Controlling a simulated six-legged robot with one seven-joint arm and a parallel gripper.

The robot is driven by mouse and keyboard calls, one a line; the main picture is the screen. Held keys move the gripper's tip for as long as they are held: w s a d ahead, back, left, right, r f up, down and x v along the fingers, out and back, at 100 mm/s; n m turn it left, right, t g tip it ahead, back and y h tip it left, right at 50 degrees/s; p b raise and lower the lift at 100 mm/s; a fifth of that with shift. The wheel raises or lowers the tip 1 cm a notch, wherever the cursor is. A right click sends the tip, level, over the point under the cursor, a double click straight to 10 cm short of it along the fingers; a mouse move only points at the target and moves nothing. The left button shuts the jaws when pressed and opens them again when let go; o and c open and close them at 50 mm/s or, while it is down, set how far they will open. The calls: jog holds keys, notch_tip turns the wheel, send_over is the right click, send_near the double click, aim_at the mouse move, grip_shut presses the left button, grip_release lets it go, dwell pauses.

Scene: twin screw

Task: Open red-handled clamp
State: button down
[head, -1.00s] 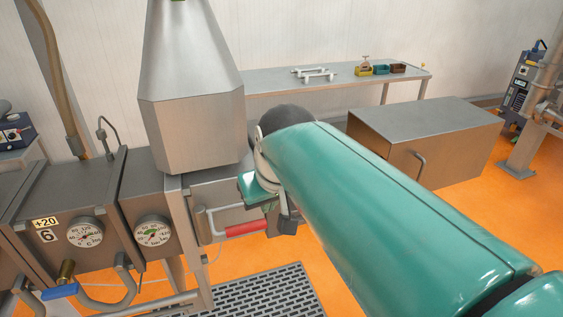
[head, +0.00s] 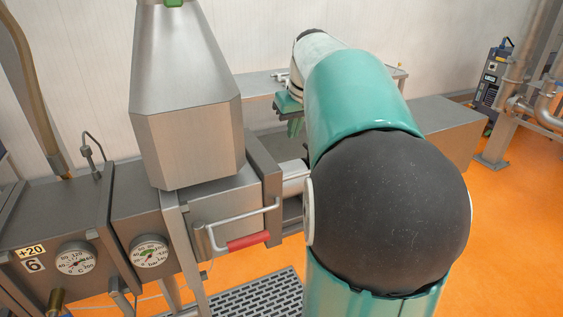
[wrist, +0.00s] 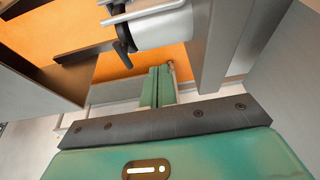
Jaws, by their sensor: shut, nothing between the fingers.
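The clamp is a bent metal bar with a red handle (head: 248,241), on the front of the steel housing below the hopper in the head view. The red handle slants at the bar's lower end. My gripper (head: 295,126) is behind and above the clamp, to the right of the hopper, apart from the handle. Its green fingers (wrist: 157,84) are together with nothing between them in the wrist view. The wrist view shows no red handle. My arm hides part of the area right of the housing.
The steel hopper (head: 188,110) stands left of my gripper. A light metal cylinder (wrist: 162,28) with a dark lever (wrist: 123,46) lies beyond the fingers. A steel cabinet (head: 442,128) stands at right. A floor grate (head: 255,298) lies below the clamp; orange floor is open at right.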

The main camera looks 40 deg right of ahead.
notch_tip(320, 180, down, 10)
jog(key=shift+s, duration=0.3)
dwell(0.8)
jog(key=shift+s+a, duration=0.1)
